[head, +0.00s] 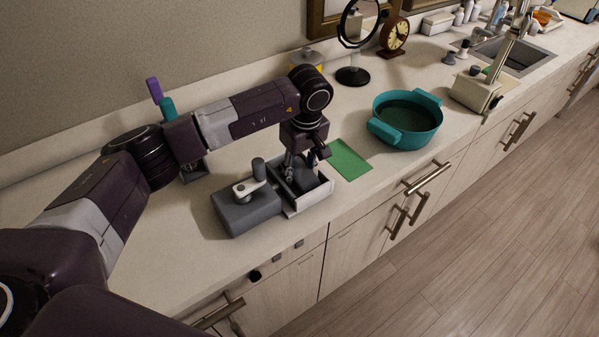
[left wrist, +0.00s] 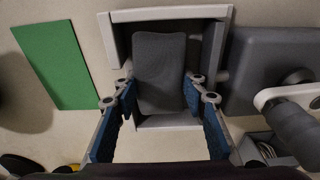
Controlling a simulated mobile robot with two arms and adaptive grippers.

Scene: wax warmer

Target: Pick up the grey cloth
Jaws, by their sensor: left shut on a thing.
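The grey cloth (left wrist: 159,70) is a dark grey folded pad in the left wrist view, lying over the open light-grey tray (left wrist: 170,13). My left gripper (left wrist: 158,92) has one blue-padded finger on each side of the cloth's near part and is shut on it. In the head view my left gripper (head: 300,170) points down into the tray (head: 312,200), which stands on the counter. There the cloth is partly hidden by the gripper, and I cannot tell if it is clear of the tray floor. My right gripper is not in view.
A grey wax warmer (head: 246,212) with a lever stands against the tray's left side. A green mat (head: 348,160) lies to the tray's right, then a teal basin (head: 407,120). A round mirror (head: 357,24) stands behind. The counter front is mostly clear.

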